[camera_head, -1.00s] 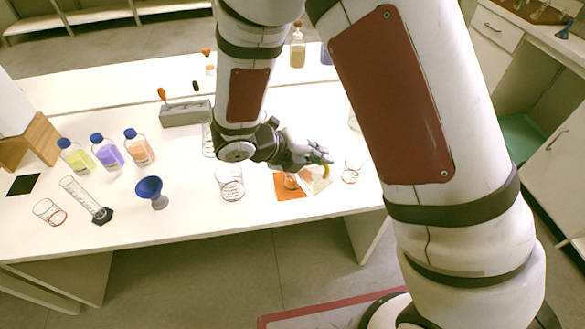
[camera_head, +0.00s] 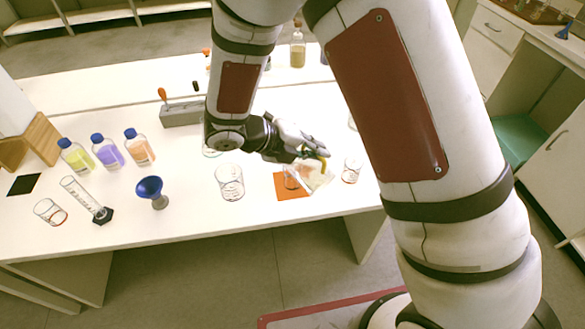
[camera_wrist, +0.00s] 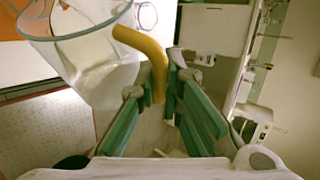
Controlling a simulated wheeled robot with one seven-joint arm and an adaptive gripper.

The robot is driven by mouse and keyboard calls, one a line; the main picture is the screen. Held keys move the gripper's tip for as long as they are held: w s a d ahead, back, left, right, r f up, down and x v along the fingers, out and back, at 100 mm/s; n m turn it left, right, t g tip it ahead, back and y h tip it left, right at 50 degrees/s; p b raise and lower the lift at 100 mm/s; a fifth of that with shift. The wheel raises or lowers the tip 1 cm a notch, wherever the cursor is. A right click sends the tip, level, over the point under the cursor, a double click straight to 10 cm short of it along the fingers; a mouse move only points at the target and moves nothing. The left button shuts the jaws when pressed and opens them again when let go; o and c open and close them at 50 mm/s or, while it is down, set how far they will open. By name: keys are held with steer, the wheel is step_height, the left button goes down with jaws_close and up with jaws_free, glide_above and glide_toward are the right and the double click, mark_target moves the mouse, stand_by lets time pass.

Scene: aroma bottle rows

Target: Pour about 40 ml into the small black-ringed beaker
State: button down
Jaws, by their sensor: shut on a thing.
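My gripper (camera_head: 316,158) is shut on the curved yellow handle (camera_wrist: 155,60) of a clear jug. The jug (camera_head: 314,179) is beside the right part of an orange mat (camera_head: 291,193); the wrist view shows its wide rim and translucent body (camera_wrist: 100,70). Its liquid level cannot be told. A small clear beaker (camera_head: 290,178) appears on the mat, partly overlapped by the jug. I cannot make out its ring colour. Another small beaker (camera_head: 351,170), with a reddish ring, stands right of the jug. A larger clear beaker (camera_head: 229,183) stands left of the mat.
Three blue-capped bottles, yellow (camera_head: 78,157), purple (camera_head: 107,152) and orange (camera_head: 139,147), stand at left. Near them are a graduated cylinder (camera_head: 85,199), a blue funnel (camera_head: 150,189) and a red-ringed beaker (camera_head: 50,211). The table's front edge is close to the mat.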

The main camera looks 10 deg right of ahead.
mark_target(327, 178)
steer(key=shift+w+r, duration=0.15)
steer(key=shift+s+d, duration=0.15)
steer(key=shift+s, duration=0.25)
stand_by(0.6)
steer(key=shift+w+a+r+n+g, duration=0.25)
steer(key=shift+w+r+n+g, duration=0.1)
steer(key=shift+w+g, duration=0.1)
stand_by(1.3)
steer(key=shift+s, duration=0.1)
steer(key=s+f, duration=0.1)
steer(key=s+d+f+m+t, duration=0.1)
steer(key=s+d+t+y, duration=0.1)
steer(key=shift+s+f+m, duration=0.3)
steer(key=shift+f+m, duration=0.05)
steer(key=shift+f, duration=0.05)
steer(key=shift+s+d+f+m+t+b, duration=0.2)
steer(key=shift+f+m+t+b, duration=0.1)
steer(key=shift+b, duration=0.25)
steer(key=shift+f+y, duration=0.1)
steer(key=shift+y, duration=0.2)
